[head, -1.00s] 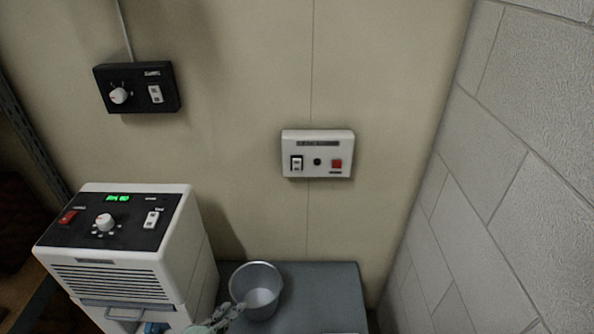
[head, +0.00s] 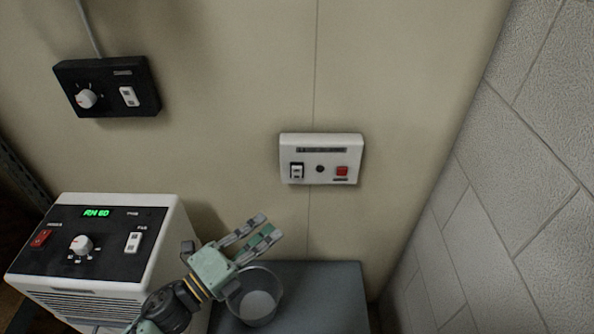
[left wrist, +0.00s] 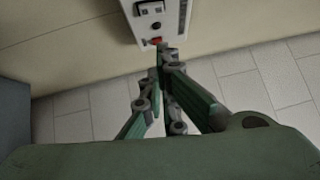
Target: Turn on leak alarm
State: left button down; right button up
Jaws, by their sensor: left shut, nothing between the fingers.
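The leak alarm is taken to be the white wall box (head: 320,143), with a dark label strip, a black-framed white rocker switch (head: 297,171) at left, a dark round spot in the middle and a red square button (head: 342,171) at right. My left gripper (head: 268,226) is shut and empty, below and left of the box, apart from it in the head view. In the left wrist view, the fingers (left wrist: 161,52) point toward the box (left wrist: 147,25), and their tips overlap its red button (left wrist: 154,41) in the picture. My right gripper is not in view.
A metal cup (head: 258,308) stands on a grey surface (head: 325,285) below the gripper. A white dehumidifier-like unit (head: 165,215) with a green display stands at left. A black control box (head: 107,85) hangs upper left. A block wall (head: 540,150) bounds the right side.

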aim_at(297, 172)
pick_arm(q)
jog(key=w+a+p+x, duration=0.2)
jog(key=p+x, duration=0.2)
jog(key=x, duration=0.9)
jog(key=shift+r, duration=0.15)
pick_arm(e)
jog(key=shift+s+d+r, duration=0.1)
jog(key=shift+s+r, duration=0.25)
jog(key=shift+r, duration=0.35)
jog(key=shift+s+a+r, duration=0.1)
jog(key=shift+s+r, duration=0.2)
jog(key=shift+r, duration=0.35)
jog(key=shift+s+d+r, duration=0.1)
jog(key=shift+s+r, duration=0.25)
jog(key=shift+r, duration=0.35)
pick_arm(q)
jog(key=shift+w, duration=0.1)
jog(key=shift+w+r, duration=0.35)
jog(key=shift+w, duration=0.05)
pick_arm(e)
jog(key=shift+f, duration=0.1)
